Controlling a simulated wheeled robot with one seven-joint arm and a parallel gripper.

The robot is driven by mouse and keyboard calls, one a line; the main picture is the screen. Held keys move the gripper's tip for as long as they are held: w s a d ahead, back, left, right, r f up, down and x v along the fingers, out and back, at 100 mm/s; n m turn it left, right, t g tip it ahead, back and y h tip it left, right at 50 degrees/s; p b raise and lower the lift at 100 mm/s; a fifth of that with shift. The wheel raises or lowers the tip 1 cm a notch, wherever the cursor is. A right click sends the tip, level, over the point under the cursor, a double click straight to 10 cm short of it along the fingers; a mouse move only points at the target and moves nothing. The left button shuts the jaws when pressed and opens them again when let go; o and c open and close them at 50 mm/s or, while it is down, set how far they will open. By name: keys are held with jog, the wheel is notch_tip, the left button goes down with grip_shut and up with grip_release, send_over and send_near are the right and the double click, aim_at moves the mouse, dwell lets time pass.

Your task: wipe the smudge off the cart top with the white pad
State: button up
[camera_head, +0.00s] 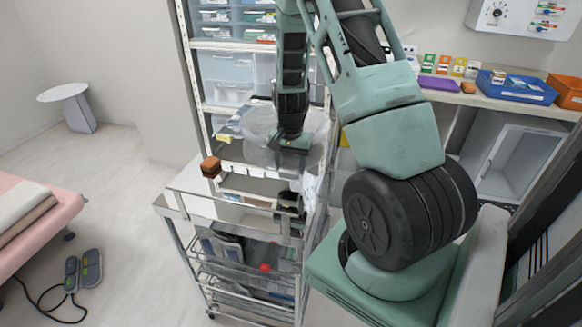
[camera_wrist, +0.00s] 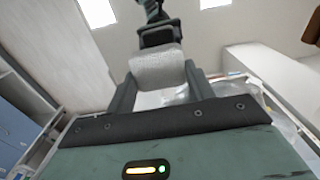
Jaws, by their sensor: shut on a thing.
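My gripper (camera_head: 291,148) hangs over the right part of the steel cart top (camera_head: 193,207). In the wrist view its two dark fingers are closed on the white pad (camera_wrist: 158,70), which shows as a pale, rounded piece between them. I cannot make out the pad in the head view, nor tell whether it touches the cart top. The cart top is shiny and seems to reflect the arm below the gripper. I cannot make out a smudge on it in either view.
A brown block (camera_head: 210,167) is at the cart top's back left edge. A clear plastic container or bag (camera_head: 262,137) is behind my gripper. Shelves with bins (camera_head: 228,68) stand behind the cart.

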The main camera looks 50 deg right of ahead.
jog(key=shift+r+p, duration=1.3)
jog(key=shift+r, duration=0.7)
